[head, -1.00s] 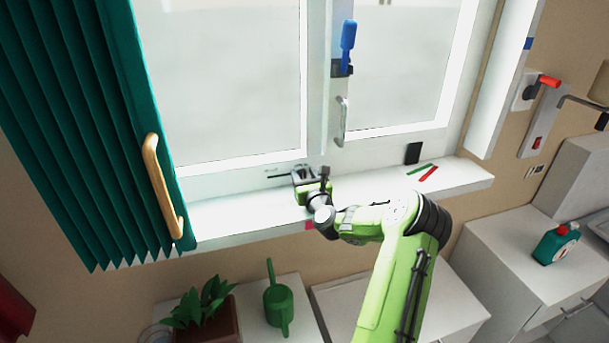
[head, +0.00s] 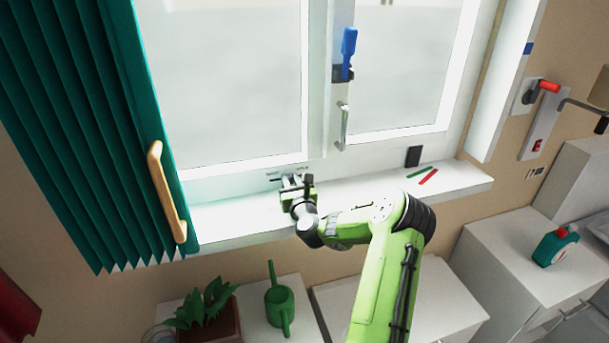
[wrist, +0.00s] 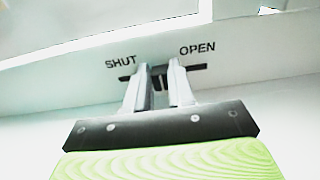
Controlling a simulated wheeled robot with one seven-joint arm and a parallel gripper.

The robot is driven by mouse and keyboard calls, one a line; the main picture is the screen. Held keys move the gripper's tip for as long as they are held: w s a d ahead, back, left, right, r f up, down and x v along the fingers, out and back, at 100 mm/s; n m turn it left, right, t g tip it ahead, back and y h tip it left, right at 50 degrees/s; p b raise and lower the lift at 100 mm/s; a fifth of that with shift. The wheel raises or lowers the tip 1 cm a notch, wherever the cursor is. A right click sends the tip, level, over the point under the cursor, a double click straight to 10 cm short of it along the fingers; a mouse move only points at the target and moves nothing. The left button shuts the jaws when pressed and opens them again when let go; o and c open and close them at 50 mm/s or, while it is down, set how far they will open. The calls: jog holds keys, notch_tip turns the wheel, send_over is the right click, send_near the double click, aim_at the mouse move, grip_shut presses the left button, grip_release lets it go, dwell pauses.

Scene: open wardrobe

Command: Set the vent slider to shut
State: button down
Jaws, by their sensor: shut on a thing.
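The vent slider is a dark bar (wrist: 194,70) on the white window frame, with the printed word SHUT (wrist: 121,62) above its left end and OPEN (wrist: 197,50) above its right end. My gripper (wrist: 159,74) is shut on the slider's knob (wrist: 159,70), which is mostly hidden between the two grey fingers. The fingers stand near the middle of the bar, between the two words. In the head view my gripper (head: 292,181) is at the bottom of the window frame, and the bar's left end (head: 276,181) shows beside it.
A white sill (head: 235,215) runs below, with a green strip (head: 419,171), a red strip (head: 428,177) and a black block (head: 413,156) at right. A teal curtain (head: 90,130) with a wooden handle (head: 165,190) hangs left. A watering can (head: 279,305) and plant (head: 205,305) stand below.

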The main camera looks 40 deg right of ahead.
aim_at(271, 177)
jog(key=a, duration=0.1)
jog(key=w+a+p, duration=0.1)
jog(key=w+a, duration=0.1)
jog(key=shift+a+r, duration=0.2)
jog(key=shift+a, duration=0.05)
jog(key=shift+w+a+f+p, duration=0.15)
jog(key=shift+a+p, duration=0.15)
jog(key=shift+a, duration=0.05)
jog(key=c, duration=1)
grip_release()
jog(key=shift+w+a, duration=0.1)
jog(key=shift+a, duration=0.05)
jog(key=shift+o, duration=0.2)
jog(key=shift+s+f, duration=0.1)
jog(key=shift+s, duration=0.15)
jog(key=b+v, duration=1)
jog(key=v, duration=0.5)
